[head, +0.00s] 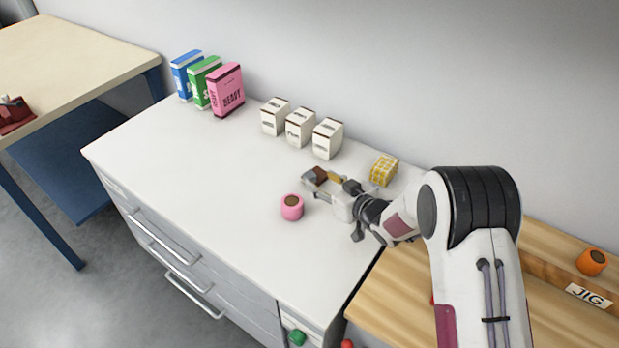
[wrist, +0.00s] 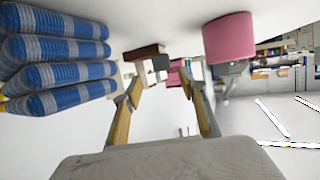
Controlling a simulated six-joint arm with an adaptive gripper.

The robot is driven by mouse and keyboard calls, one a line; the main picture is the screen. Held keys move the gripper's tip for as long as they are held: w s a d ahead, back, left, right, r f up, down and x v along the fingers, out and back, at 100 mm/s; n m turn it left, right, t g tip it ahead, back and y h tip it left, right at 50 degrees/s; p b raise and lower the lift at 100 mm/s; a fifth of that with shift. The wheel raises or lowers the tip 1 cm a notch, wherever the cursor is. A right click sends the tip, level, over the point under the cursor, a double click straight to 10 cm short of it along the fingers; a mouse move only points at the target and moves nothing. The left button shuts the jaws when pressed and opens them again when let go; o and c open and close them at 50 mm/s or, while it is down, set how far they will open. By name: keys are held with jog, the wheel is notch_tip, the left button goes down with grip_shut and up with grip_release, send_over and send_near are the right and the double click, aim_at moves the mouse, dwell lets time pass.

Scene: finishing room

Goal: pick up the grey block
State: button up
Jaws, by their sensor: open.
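My gripper (head: 323,184) is open and low over the white worktop, pointing left. Its two yellow-padded fingers, with the open gap between them, show in the wrist view (wrist: 162,90). A small dark grey block (wrist: 160,62) appears beyond the fingertips in the wrist view, beside a brown block (wrist: 146,50); I cannot tell whether they touch. In the head view the brown block (head: 319,174) shows by the fingertips. No grey block can be told apart there from the grey fingers.
A pink cylinder (head: 292,207) stands close to my gripper; a yellow patterned box (head: 384,170) is behind it. White canisters (head: 300,127) and upright boxes (head: 226,90) line the wall. Blue striped shapes (wrist: 60,60) fill the wrist view's left. The worktop (head: 185,150) is clear at left.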

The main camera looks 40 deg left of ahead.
aim_at(311, 175)
jog(key=shift+s+x, duration=0.1)
jog(key=shift+x, duration=0.65)
jog(key=shift+s+x, duration=0.15)
jog(key=shift+x, duration=1.75)
jog(key=shift+r, duration=0.1)
jog(key=shift+c, duration=0.4)
grip_shut()
